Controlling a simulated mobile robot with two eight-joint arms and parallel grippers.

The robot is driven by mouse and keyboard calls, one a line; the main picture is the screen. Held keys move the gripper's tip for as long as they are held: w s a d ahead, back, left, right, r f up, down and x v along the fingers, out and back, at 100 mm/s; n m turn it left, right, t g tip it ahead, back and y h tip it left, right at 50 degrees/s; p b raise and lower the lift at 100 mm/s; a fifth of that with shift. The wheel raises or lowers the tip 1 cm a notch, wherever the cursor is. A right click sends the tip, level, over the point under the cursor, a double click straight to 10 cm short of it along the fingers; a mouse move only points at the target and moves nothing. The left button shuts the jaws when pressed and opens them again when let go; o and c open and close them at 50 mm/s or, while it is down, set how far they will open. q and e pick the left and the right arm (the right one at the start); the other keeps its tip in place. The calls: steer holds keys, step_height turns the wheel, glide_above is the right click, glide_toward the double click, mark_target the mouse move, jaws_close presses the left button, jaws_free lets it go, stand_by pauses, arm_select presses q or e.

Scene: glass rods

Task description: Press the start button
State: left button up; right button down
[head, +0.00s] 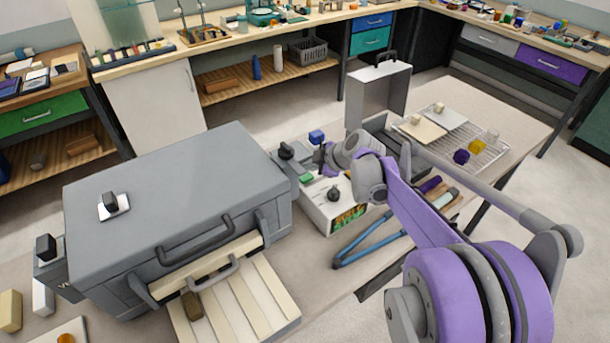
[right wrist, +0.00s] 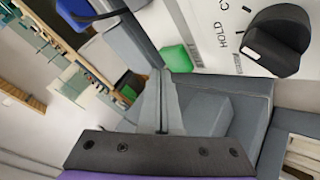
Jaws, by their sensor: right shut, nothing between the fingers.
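A white control box (head: 320,213) stands on the table beside the grey furnace. The green button (head: 306,179) is on the box, near its left back edge. It also shows in the right wrist view (right wrist: 176,57), just beyond my fingertips. My right gripper (head: 323,160) is shut and empty, close to the green button. In the right wrist view its fingertips (right wrist: 160,74) appear right by the button's lower edge. I cannot tell whether they touch it. My left gripper is not in view.
A black knob (right wrist: 278,38) marked HOLD sits beside the button on the box. The grey furnace (head: 165,205) is close on the left, its door lowered in front. Blue tongs (head: 370,240) lie before the box. A wire rack (head: 462,150) is at the right.

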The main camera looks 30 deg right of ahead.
mark_target(309, 177)
steer(key=shift+f, duration=0.15)
stand_by(0.6)
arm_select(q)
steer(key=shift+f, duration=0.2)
arm_select(e)
steer(key=shift+f, duration=0.3)
arm_select(q)
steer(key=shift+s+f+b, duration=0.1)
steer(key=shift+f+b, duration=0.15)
steer(key=shift+b, duration=0.1)
arm_select(e)
steer(key=shift+f, duration=0.5)
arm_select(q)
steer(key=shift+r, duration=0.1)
arm_select(e)
steer(key=shift+r, duration=0.15)
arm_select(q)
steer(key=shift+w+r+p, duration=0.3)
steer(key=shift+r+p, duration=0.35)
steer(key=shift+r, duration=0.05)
arm_select(e)
steer(key=shift+r, duration=0.75)
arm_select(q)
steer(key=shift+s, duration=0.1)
